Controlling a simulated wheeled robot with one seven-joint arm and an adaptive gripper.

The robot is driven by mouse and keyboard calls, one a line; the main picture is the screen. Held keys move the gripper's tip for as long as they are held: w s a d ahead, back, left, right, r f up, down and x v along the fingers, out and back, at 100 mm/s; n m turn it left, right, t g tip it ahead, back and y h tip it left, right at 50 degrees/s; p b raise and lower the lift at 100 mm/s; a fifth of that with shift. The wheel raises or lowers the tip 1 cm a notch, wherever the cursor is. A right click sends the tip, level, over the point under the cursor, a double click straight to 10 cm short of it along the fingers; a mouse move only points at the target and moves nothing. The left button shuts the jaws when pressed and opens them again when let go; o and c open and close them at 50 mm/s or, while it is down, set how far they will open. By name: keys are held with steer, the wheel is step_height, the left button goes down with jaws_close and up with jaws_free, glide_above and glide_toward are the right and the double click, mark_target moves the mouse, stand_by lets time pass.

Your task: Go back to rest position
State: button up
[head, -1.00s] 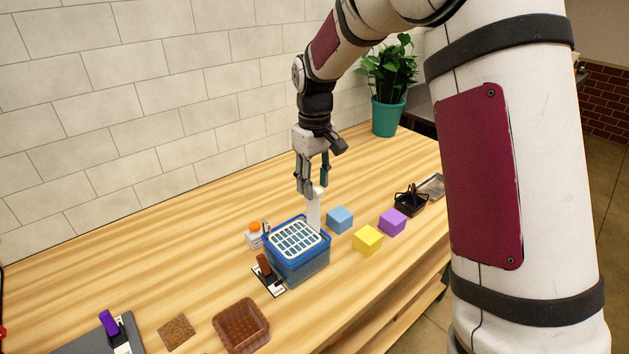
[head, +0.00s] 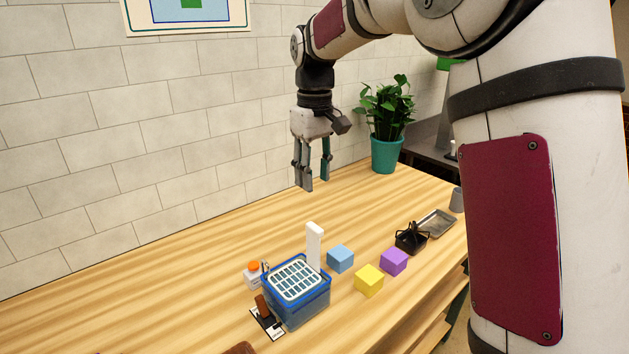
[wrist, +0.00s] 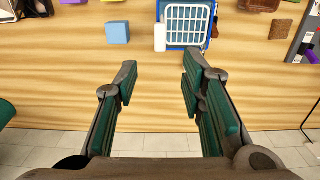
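My gripper (head: 313,180) hangs fingers-down above the wooden table, apart from everything on it. In the wrist view my gripper (wrist: 158,85) has its two green-padded fingers spread wide with nothing between them. Below it stands a blue basket (head: 297,300) with a white grid top; the basket also shows in the wrist view (wrist: 211,40). A white upright block (head: 314,247) stands beside the basket's back right corner. It shows in the wrist view (wrist: 160,38) too.
Blue (head: 340,258), yellow (head: 369,281) and purple (head: 393,261) cubes lie right of the basket. A black holder (head: 411,238), a metal tray (head: 436,223) and a potted plant (head: 386,120) are farther right. A white bottle with orange cap (head: 253,274) stands left of the basket. The tiled wall runs behind.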

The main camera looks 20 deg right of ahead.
stand_by(0.3)
steer(key=s+r+m+t, duration=0.2)
steer(key=s+r, duration=0.1)
steer(key=s, duration=0.8)
steer(key=s+r+m+t, duration=0.1)
steer(key=s+r+t, duration=0.15)
steer(key=s, duration=0.85)
steer(key=s+f+m+t, duration=0.1)
steer(key=s+f, duration=0.2)
steer(key=s, duration=0.4)
steer(key=shift+s+d+m, duration=0.25)
steer(key=shift+s+m, duration=0.05)
steer(key=shift+s, duration=0.05)
